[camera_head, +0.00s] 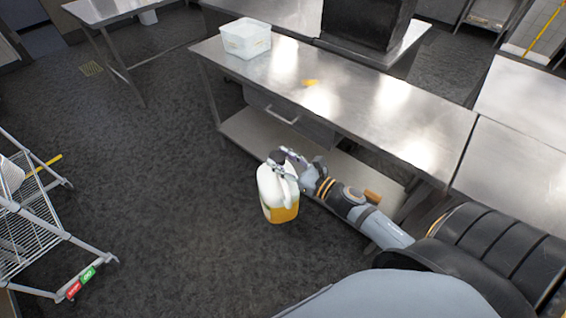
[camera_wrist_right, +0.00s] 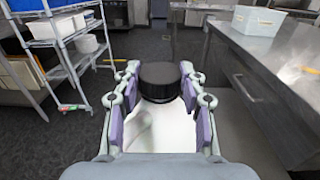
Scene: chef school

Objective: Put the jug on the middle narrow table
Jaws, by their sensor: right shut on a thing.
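The jug (camera_head: 278,192) is a white plastic container with a yellow-orange lower part. My right gripper (camera_head: 283,160) is shut on it near the top and holds it in front of the long steel table (camera_head: 365,95). In the right wrist view the jug (camera_wrist_right: 160,128) has a black cap and sits between the purple-padded fingers of the right gripper (camera_wrist_right: 158,112). The jug looks upright and apart from the table. My left gripper is in neither view.
A white plastic bin (camera_head: 246,40) stands on the table's far left end, with a small yellow item (camera_head: 310,83) on its top. A drawer (camera_head: 285,115) and lower shelf (camera_head: 250,135) lie beside the jug. A wire rack (camera_head: 40,225) stands left; the floor between is clear.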

